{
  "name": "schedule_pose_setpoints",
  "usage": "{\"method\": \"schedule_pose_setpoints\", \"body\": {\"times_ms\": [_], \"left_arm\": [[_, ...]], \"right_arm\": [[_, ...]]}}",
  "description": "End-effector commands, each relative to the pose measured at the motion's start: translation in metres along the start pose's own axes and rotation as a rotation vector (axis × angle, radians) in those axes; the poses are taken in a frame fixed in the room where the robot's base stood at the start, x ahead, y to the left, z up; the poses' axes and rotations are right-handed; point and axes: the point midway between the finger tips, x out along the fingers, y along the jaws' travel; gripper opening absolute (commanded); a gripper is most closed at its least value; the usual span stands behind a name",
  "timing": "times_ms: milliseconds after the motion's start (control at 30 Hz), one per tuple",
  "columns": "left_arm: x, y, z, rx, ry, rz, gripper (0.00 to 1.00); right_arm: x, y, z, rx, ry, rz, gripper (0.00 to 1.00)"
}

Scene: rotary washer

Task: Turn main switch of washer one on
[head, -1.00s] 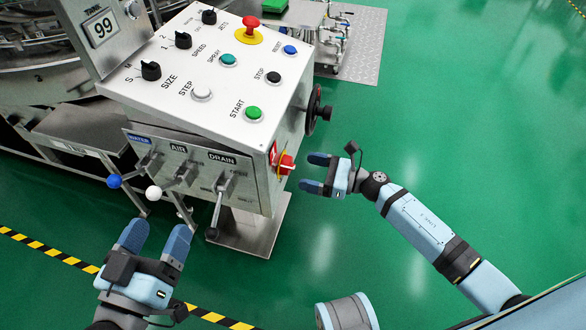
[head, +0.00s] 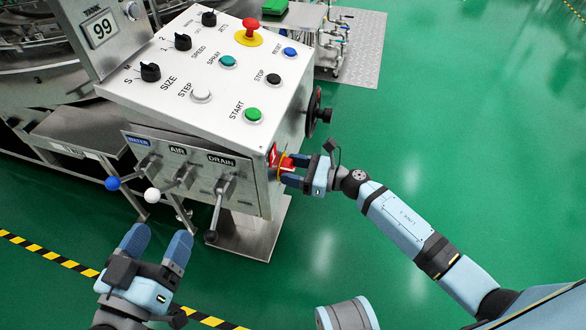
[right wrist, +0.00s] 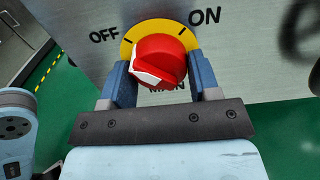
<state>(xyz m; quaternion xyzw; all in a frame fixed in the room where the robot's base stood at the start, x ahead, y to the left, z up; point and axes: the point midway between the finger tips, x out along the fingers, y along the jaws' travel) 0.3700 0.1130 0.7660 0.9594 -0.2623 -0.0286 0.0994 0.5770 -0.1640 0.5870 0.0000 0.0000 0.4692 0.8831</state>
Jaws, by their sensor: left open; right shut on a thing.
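The main switch is a red rotary knob (head: 274,156) on a yellow plate, on the right side face of the washer's control box (head: 230,80). In the right wrist view the knob (right wrist: 158,58) sits between OFF at upper left and ON at upper right; a white patch shows on its lower left. Which label it points to is hard to tell. My right gripper (head: 289,169) is shut on the knob, one finger on each side, as the right wrist view (right wrist: 161,72) shows. My left gripper (head: 159,243) is open and empty, in front of the box at lower left.
A black handwheel (head: 319,114) sticks out of the same side face, behind the switch. Levers with blue (head: 112,183), white (head: 151,195) and black (head: 211,236) knobs stick out of the front, near my left gripper. The green floor to the right is clear.

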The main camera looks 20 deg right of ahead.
Motion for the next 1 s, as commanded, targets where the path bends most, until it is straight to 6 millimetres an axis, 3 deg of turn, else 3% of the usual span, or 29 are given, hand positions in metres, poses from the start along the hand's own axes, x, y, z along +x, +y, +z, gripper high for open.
{"method": "schedule_pose_setpoints", "body": {"times_ms": [367,567,1000], "left_arm": [[0.000,0.001,-0.013,0.005,0.032,-0.001,0.75],[-0.003,0.004,-0.025,0.000,0.077,-0.010,0.75],[-0.008,0.012,-0.069,0.013,0.222,-0.016,0.75]], "right_arm": [[0.000,0.001,0.002,0.100,0.000,0.001,0.32],[0.000,0.001,0.003,0.252,0.002,0.000,0.33],[-0.001,0.002,0.004,0.671,0.002,-0.001,0.33]]}}
